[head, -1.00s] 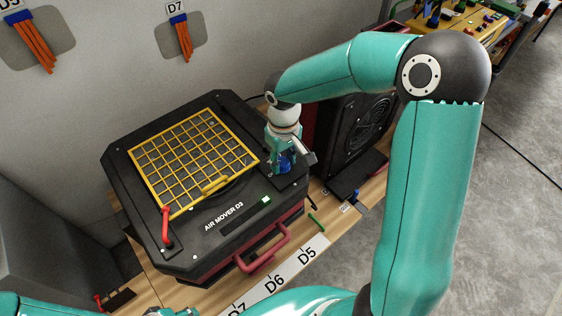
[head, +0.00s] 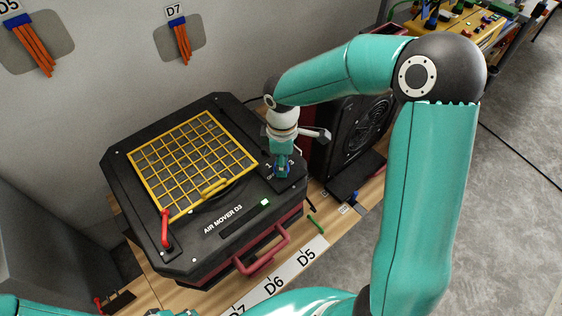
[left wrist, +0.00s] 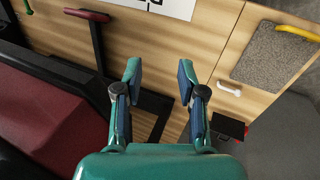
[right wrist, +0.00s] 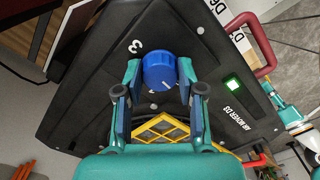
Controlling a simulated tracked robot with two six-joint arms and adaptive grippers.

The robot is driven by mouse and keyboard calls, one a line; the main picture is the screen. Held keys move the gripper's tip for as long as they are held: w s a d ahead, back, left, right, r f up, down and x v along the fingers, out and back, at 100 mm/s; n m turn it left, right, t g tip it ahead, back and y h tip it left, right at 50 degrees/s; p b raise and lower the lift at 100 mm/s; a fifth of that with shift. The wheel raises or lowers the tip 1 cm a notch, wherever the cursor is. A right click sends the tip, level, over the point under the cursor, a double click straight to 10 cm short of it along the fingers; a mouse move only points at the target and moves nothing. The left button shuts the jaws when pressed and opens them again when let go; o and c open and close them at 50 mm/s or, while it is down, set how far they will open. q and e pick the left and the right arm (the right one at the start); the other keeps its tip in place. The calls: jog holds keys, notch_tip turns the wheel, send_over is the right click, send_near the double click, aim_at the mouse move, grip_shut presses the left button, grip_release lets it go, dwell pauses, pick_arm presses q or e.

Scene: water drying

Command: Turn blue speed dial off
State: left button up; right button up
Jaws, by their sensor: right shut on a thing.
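The blue speed dial (right wrist: 160,71) is on the black top panel of the air mover D3 (head: 130,160). In the right wrist view a white pointer line shows on the dial's face and a white 3 is printed beside it. My right gripper (right wrist: 158,76) is shut on the dial, one finger on each side. In the head view the right gripper (head: 282,172) hides most of the dial. My left gripper (left wrist: 160,72) is open and empty above the wooden bench, apart from the air mover.
A yellow grille (head: 190,160) covers the air mover's top, with a red lever (head: 166,230) at its left corner. A green-lit display (head: 265,202) is near the front edge. A black fan unit (head: 362,128) stands close on the right.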

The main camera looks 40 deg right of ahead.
jog(key=shift+w+a+r+n, duration=0.15)
jog(key=shift+w+n, duration=0.05)
jog(key=shift+n, duration=0.4)
jog(key=o, duration=1.1)
jog(key=shift+a, duration=0.1)
jog(key=shift+o, duration=0.2)
jog(key=shift+s, duration=0.1)
notch_tip(320, 180, up, 12)
